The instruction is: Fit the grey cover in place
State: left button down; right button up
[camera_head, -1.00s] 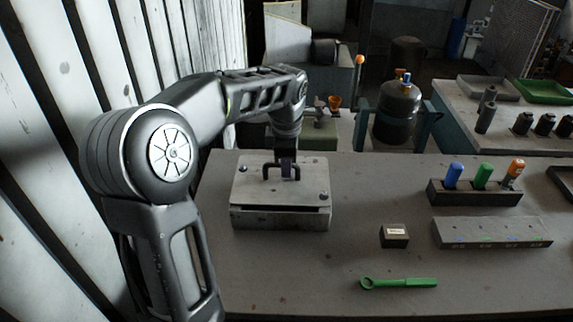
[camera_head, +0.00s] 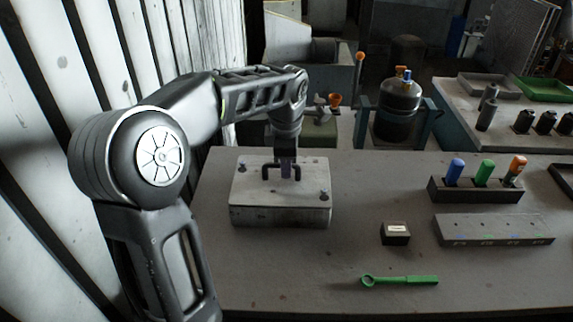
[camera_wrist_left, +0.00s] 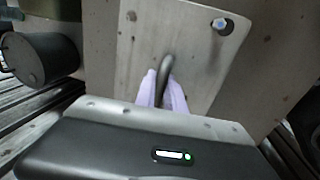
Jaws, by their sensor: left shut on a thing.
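The grey cover (camera_head: 250,182) lies on top of the blower housing (camera_head: 280,216) at the left of the table. Its front edge sits against the housing with no dark gap visible. The cover has a dark handle (camera_head: 266,172) in its middle. My left gripper (camera_head: 286,174) comes down from above and is shut on that handle. In the left wrist view the pale purple fingers (camera_wrist_left: 163,90) pinch the handle (camera_wrist_left: 166,66) over the cover plate (camera_wrist_left: 190,48). A bolt (camera_wrist_left: 219,23) shows in a hole near the plate's corner. My right gripper is out of view.
A small black box (camera_head: 395,234) and a green ring wrench (camera_head: 400,281) lie to the right. Behind them are a grey block with holes (camera_head: 492,230) and a black rack (camera_head: 475,191) with blue, green and orange items.

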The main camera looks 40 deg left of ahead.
pick_arm(q)
jog(key=shift+s, duration=0.1)
jog(key=shift+d+f, duration=0.1)
dwell(0.3)
jog(key=c, duration=1.9)
grip_release()
jog(key=o, duration=0.3)
jog(key=shift+f, duration=0.15)
jog(key=shift+o, duration=1.3)
jog(key=shift+o, duration=0.3)
jog(key=o, duration=0.4)
